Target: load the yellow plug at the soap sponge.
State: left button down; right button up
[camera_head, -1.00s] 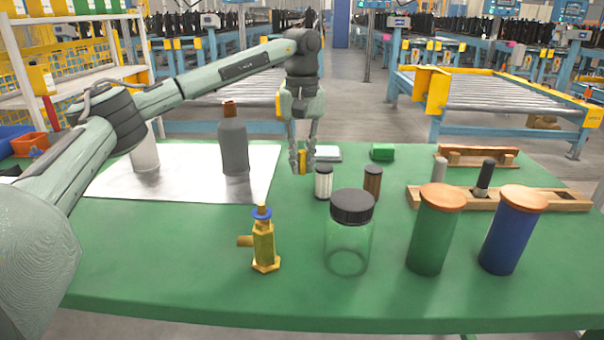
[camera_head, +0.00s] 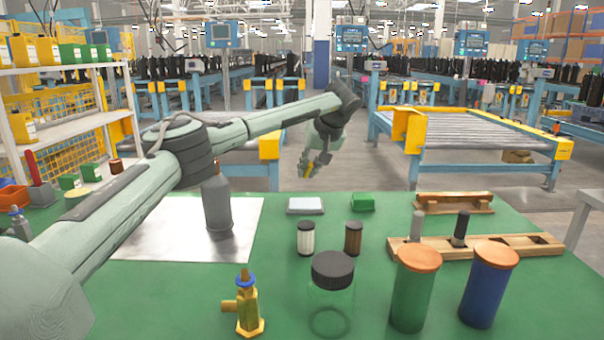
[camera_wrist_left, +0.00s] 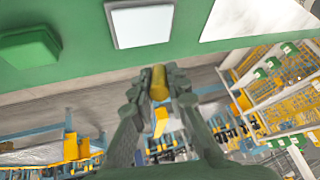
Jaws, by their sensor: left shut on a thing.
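My left gripper (camera_head: 314,166) is shut on the yellow plug (camera_head: 308,171), held in the air near the table's far edge, apart from everything on the table. In the left wrist view, the yellow plug (camera_wrist_left: 159,84) shows between the fingers (camera_wrist_left: 158,90). A flat pale pad with a grey rim (camera_head: 305,205) and a green block (camera_head: 363,202) lie near the far edge. I cannot tell for sure which is the soap sponge. The pale pad (camera_wrist_left: 142,25) and green block (camera_wrist_left: 28,48) also show in the wrist view. My right gripper is not in view.
On the green table (camera_head: 180,300) stand a grey bottle (camera_head: 217,205), a clear jar (camera_head: 331,295), a brass valve (camera_head: 247,308), two small cylinders, and green and blue canisters with orange lids. A wooden rack (camera_head: 475,247) is at right. A roller conveyor lies beyond.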

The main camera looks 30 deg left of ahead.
pick_arm(q)
send_over(303, 201)
jog(key=s+d, duration=0.1)
jog(key=d, duration=0.1)
jog(key=shift+f, duration=2.95)
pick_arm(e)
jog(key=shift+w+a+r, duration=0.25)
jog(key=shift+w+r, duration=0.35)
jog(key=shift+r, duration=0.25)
pick_arm(q)
jog(key=shift+f, duration=0.7)
jog(key=shift+r, duration=0.2)
notch_tip(303, 201, up, 2)
jog(key=shift+r, duration=2.35)
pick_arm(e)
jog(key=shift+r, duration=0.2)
